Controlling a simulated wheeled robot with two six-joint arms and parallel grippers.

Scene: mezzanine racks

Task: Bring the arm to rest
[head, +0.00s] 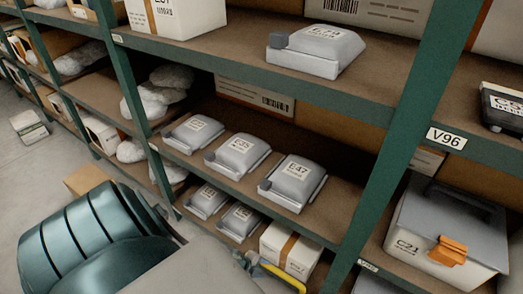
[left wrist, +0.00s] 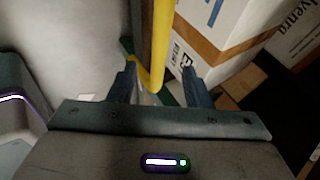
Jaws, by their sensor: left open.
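My left arm comes in from the lower left of the head view. Its left gripper (head: 252,262) is at the lower middle, in front of the lower shelves and largely hidden by the arm's own links. In the left wrist view the two dark fingers of the left gripper (left wrist: 158,78) stand apart with nothing gripped. A yellow bar (left wrist: 160,35) appears between the fingertips there; whether it touches them I cannot tell. My right gripper is in neither view.
A green-posted rack holds grey packs, such as E47 (head: 293,181), on its middle shelf (head: 335,215). A yellow bar (head: 283,278) and a taped carton (head: 291,249) are close to the gripper. A lidded bin C21 (head: 412,245) stands right. Bare floor (head: 30,175) lies left.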

